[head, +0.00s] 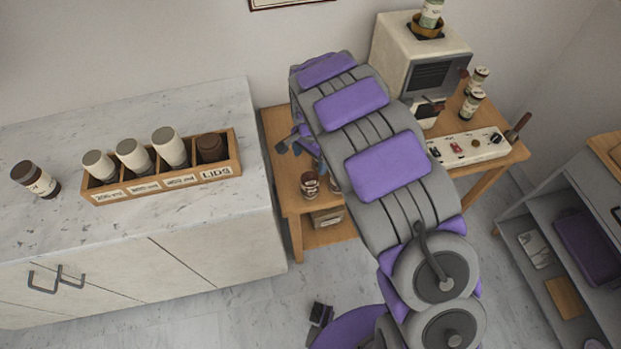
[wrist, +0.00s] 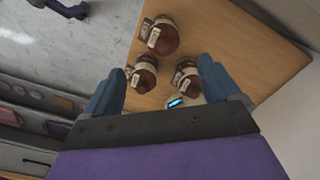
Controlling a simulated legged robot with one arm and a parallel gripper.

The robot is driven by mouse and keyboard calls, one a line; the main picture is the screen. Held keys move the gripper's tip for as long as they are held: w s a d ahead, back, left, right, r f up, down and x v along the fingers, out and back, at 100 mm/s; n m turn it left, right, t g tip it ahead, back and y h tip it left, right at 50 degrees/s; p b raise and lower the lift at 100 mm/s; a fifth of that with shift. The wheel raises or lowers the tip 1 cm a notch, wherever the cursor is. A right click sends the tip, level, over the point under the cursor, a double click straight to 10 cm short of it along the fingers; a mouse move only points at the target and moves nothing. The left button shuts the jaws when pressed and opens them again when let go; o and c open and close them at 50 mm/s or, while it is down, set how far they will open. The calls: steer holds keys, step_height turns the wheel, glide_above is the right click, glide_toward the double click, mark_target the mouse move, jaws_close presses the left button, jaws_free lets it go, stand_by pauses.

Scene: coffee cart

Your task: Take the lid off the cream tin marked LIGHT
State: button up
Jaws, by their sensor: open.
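Three small cream tins with reddish-brown lids stand upright on the wooden cart in the wrist view: a far tin (wrist: 162,36), a left tin (wrist: 143,74) and a right tin (wrist: 187,74). Their labels are too small to read, so I cannot tell which is marked LIGHT. All three appear lidded. My gripper (wrist: 160,68) is open and empty above the cart, its blue fingers spread on either side of the two nearer tins in the picture, apart from them. In the head view, one tin (head: 310,184) shows at the cart's front; my arm partly hides another (head: 334,184).
A small device with a lit blue display (wrist: 177,102) sits by the nearer tins. A coffee machine (head: 425,60) and a switch panel (head: 468,147) stand on the cart's right. The counter at left holds a LIDS rack (head: 165,183) and a dark-capped jar (head: 40,181).

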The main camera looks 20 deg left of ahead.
mark_target(309, 173)
steer(key=f, duration=0.2)
steer(key=a+f, duration=0.1)
steer(key=f, duration=0.1)
steer(key=shift+f+b, duration=0.35)
steer(key=shift+d+f, duration=0.2)
steer(key=shift+d, duration=0.55)
steer(key=f+b, duration=0.1)
steer(key=f, duration=0.1)
steer(key=a+f, duration=0.1)
steer(key=f, duration=0.1)
steer(key=shift+w+a+f+b, duration=0.2)
steer(key=shift+f+b, duration=0.15)
steer(key=shift+f, duration=0.05)
steer(key=shift+a, duration=0.25)
steer(key=shift+d+r, duration=0.2)
steer(key=shift+d, duration=0.7)
steer(key=c, duration=0.6)
steer(key=shift+a, duration=0.2)
steer(key=c, duration=0.3)
steer(key=shift+a+f, duration=0.15)
steer(key=shift+a, duration=0.35)
steer(key=shift+c, duration=1.2)
steer(key=shift+d, duration=0.1)
steer(key=shift+d, duration=0.1)
